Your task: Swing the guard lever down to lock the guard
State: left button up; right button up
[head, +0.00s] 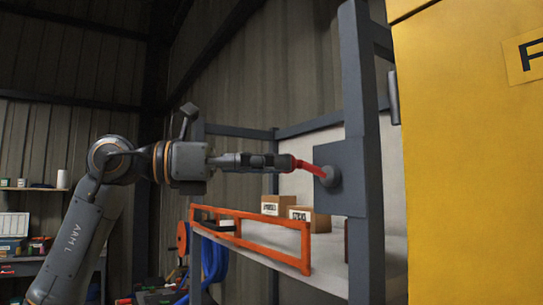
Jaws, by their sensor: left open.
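The guard lever (311,168) is a short red lever on a round grey hub, which sits on a dark plate (345,195) fixed to the upright post. It points left from the hub, nearly level and slightly raised at its free end. My left gripper (287,162) comes in level from the left, with its fingertips at the lever's free end. Its jaws are open; I cannot tell whether they touch the lever. The guard (255,219) appears to be the orange rail frame along the shelf front, below the gripper. My right gripper is out of view.
A shelf (370,255) behind the orange frame holds cardboard boxes (309,219). A large yellow cabinet (470,150) fills the right side. Blue hose (213,262) hangs under the shelf's left end. A cluttered bench stands at the far left.

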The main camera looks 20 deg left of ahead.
pick_arm(q)
jog(key=shift+w+d, duration=0.1)
jog(key=shift+d, duration=0.2)
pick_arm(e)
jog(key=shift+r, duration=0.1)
pick_arm(q)
grip_shut()
jog(key=shift+a, duration=0.1)
